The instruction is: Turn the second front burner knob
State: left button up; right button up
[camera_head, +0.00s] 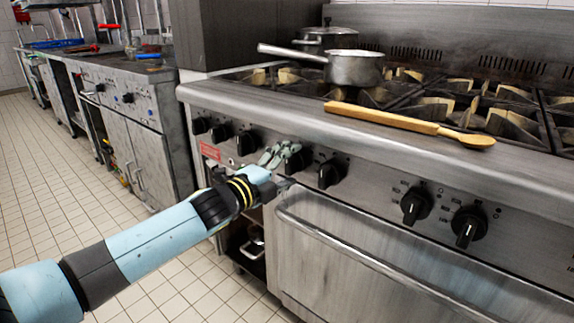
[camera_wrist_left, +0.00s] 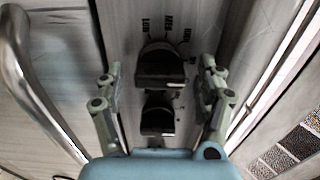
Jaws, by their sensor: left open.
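My left gripper (camera_head: 282,156) is open at the stove's front panel, partly covering a black knob (camera_head: 301,160). Another black knob (camera_head: 331,173) sits just right of the fingers. In the left wrist view, my open fingers (camera_wrist_left: 160,72) stand either side of a black knob (camera_wrist_left: 160,65) with lettering around it. A gap shows between that knob and each finger. A second knob (camera_wrist_left: 158,118) lies nearer the palm. I cannot tell from the frames which knob counts as the second front one. My right gripper is not in view.
The oven handle (camera_head: 370,262) juts out below the panel. More black knobs (camera_head: 417,205) line the panel to the right, and others (camera_head: 247,142) to the left. A wooden spoon (camera_head: 400,121) and a steel pot (camera_head: 354,68) rest on the stove top.

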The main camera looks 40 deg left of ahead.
pick_arm(q)
jog(key=c, duration=1.2)
jog(key=shift+o, duration=0.2)
jog(key=n+p, duration=0.3)
jog(key=n, duration=0.1)
jog(key=shift+r, duration=0.1)
jog(key=n+p, duration=0.2)
jog(key=n, duration=0.2)
jog(key=n+p, duration=0.1)
jog(key=n, duration=0.2)
jog(key=shift+n+p, duration=0.3)
jog(key=shift+p, duration=0.1)
jog(key=shift+n+p, duration=0.7)
jog(key=shift+n, duration=1.4)
jog(key=shift+f, duration=0.2)
